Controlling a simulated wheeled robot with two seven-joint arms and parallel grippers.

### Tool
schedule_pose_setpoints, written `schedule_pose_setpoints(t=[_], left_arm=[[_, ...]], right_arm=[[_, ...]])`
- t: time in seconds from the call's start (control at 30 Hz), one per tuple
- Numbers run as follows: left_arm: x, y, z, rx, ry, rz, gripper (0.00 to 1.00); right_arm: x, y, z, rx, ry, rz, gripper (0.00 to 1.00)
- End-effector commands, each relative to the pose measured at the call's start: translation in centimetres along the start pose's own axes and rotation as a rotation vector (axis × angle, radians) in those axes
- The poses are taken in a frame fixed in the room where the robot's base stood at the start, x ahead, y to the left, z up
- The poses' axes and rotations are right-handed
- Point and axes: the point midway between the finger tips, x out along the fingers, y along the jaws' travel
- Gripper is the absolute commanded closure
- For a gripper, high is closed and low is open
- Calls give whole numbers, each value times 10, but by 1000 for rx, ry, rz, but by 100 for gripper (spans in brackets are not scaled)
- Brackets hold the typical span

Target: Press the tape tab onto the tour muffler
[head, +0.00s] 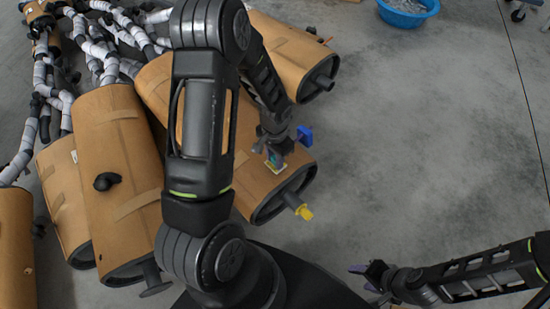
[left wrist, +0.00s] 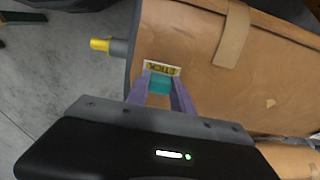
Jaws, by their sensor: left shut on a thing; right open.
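The tour muffler, a brown-wrapped can (head: 262,190) with a yellow-capped outlet pipe (head: 304,212), lies under my left arm in the head view. It also fills much of the left wrist view (left wrist: 205,45), with its yellow cap (left wrist: 100,44) at the left. My left gripper (left wrist: 160,85) is shut on a teal block, the grip of the tape tab (left wrist: 159,86). The tab's yellow and white printed label (left wrist: 162,68) lies at the muffler's wrapped surface near its end; I cannot tell whether it touches. My right gripper (head: 363,278) is open and empty over the floor, lower right.
Several other brown mufflers (head: 118,150) with white-wrapped pipes (head: 110,45) lie to the left and behind. A blue basin (head: 405,12) stands at the top right. The grey concrete floor (head: 430,140) on the right is clear.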

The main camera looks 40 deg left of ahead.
Motion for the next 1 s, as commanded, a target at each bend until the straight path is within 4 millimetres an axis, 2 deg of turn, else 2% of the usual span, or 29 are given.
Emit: schedule_pose_setpoints(t=[0.7,1.0], left_arm=[[-41,0,0,0,0,0,100],[-45,0,0,0,0,0,100]], right_arm=[[-29,-11,0,0,0,0,49],[-31,-12,0,0,0,0,49]])
